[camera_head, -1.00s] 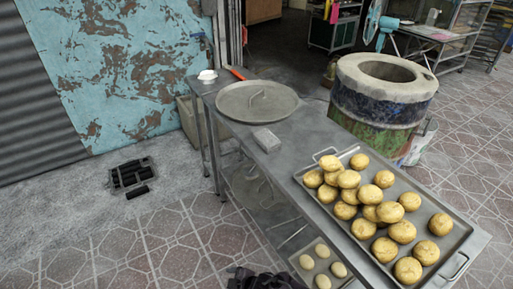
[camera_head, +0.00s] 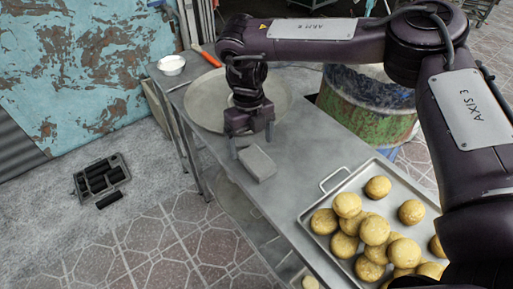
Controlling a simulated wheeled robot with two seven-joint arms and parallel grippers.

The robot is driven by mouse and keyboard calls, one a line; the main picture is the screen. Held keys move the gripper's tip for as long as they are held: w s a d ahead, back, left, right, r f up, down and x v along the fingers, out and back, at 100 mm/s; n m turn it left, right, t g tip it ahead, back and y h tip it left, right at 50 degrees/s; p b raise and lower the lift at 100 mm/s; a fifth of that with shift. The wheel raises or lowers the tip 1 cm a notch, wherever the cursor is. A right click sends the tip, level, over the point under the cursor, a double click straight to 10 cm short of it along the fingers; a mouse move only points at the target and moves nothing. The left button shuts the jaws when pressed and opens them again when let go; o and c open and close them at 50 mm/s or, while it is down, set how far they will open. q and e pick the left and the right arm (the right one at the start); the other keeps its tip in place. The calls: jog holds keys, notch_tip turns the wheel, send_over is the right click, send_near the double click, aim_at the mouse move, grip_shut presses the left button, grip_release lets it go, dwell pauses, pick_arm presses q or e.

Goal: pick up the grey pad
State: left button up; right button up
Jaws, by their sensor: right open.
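The grey pad (camera_head: 258,165) is a small light-grey block lying flat on the metal table, between the round lid and the bun tray. My right arm reaches in from the right, and my right gripper (camera_head: 252,145) points down at the pad's far end. Its jaws are open, with one fingertip near each side of the pad. I cannot tell whether the fingers touch the pad. The pad's near part is uncovered. My left gripper is not in view.
A round metal lid (camera_head: 205,105) lies behind the gripper. A tray (camera_head: 400,184) of several buns stands at the near right. The barrel oven (camera_head: 365,112) is behind my arm. A white bowl (camera_head: 171,65) and an orange-handled tool (camera_head: 208,57) are at the table's far end.

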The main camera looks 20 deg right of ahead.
aim_at(257, 159)
jog(key=shift+w+d+r, duration=0.2)
jog(key=shift+w+d, duration=0.25)
jog(key=shift+d, duration=0.3)
jog(key=shift+w+d+f, duration=0.1)
jog(key=shift+d+f, duration=0.15)
jog(key=shift+f, duration=0.65)
jog(key=shift+s+a+f, duration=0.1)
jog(key=shift+s+f, duration=0.1)
jog(key=shift+f, duration=0.1)
jog(key=f, duration=0.2)
jog(key=f+p, duration=0.1)
jog(key=f, duration=0.1)
jog(key=shift+s+a+f, duration=0.15)
jog(key=shift+s+f, duration=0.05)
jog(key=shift+f, duration=0.25)
jog(key=shift+c, duration=0.6)
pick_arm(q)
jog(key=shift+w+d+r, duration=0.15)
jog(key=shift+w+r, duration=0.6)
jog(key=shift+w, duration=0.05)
pick_arm(e)
jog(key=c, duration=1)
